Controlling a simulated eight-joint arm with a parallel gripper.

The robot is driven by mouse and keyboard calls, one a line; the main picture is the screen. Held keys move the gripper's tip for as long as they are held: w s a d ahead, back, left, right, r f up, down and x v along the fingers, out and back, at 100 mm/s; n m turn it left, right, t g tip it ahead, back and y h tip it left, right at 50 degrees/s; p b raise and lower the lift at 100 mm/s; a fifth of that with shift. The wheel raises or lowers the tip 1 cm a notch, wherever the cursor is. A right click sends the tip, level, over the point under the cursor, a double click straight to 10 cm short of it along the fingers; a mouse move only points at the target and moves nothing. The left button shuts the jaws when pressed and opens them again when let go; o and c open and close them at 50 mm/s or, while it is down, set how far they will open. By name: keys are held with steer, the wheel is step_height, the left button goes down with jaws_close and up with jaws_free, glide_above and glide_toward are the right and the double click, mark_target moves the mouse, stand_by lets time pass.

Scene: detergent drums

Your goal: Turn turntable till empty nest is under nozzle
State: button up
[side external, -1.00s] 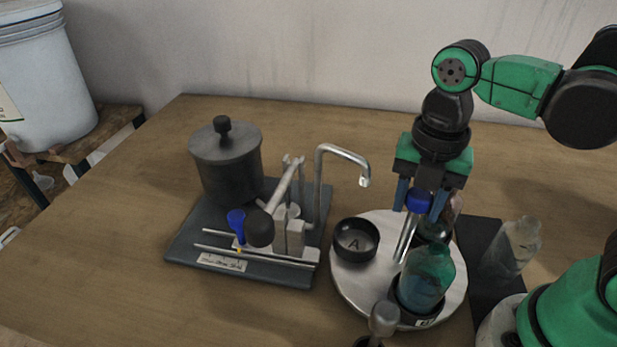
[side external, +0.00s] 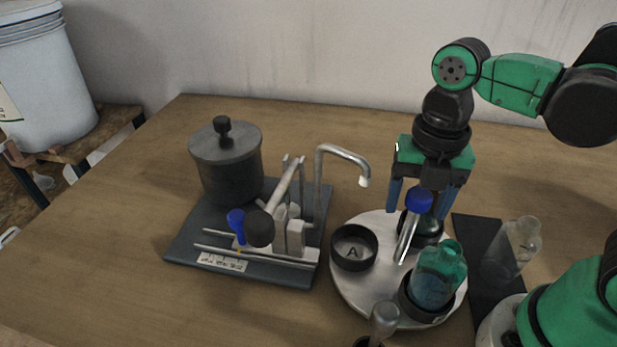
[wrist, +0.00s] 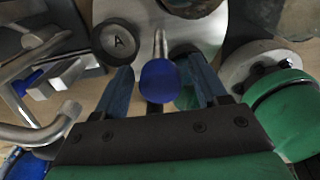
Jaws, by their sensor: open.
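The silver turntable (side external: 350,287) carries a black empty nest marked A (side external: 354,247), which also shows in the wrist view (wrist: 116,42). In the side view nest A lies below and slightly left of the nozzle tip (side external: 364,181); exact alignment is unclear. A teal bottle (side external: 437,275) stands in a front-right nest. A dark nest at the back is partly hidden by my gripper. A slanted metal handle with a blue knob (side external: 419,200) rises from the turntable. My gripper (side external: 421,206) is open, its fingers on either side of the knob, apart from it.
Left of the turntable, a grey base (side external: 190,245) carries a lidded dark pot (side external: 232,170), a ball-ended lever and the spout. A clear bottle (side external: 512,250) stands on a dark mat at right. A grey-knobbed post (side external: 384,320) stands close in front.

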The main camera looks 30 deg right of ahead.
steer(key=shift+r, duration=3.45)
steer(key=shift+w+d+f+m+t, duration=0.1)
steer(key=shift+w+d+m+t, duration=0.1)
steer(key=shift+m, duration=0.3)
steer(key=shift+w+d+f+m+t, duration=0.1)
steer(key=shift+w+m, duration=0.05)
steer(key=shift+m, duration=0.35)
steer(key=w+d+f+m+t, duration=0.2)
steer(key=m+t, duration=0.1)
steer(key=m, duration=0.9)
steer(key=w+d+f+m+t, duration=0.1)
steer(key=w+f+m+t, duration=0.1)
steer(key=m, duration=1.1)
steer(key=shift+w+d+f+t, duration=0.25)
steer(key=shift+d+f+t, duration=0.15)
steer(key=shift+t, duration=0.4)
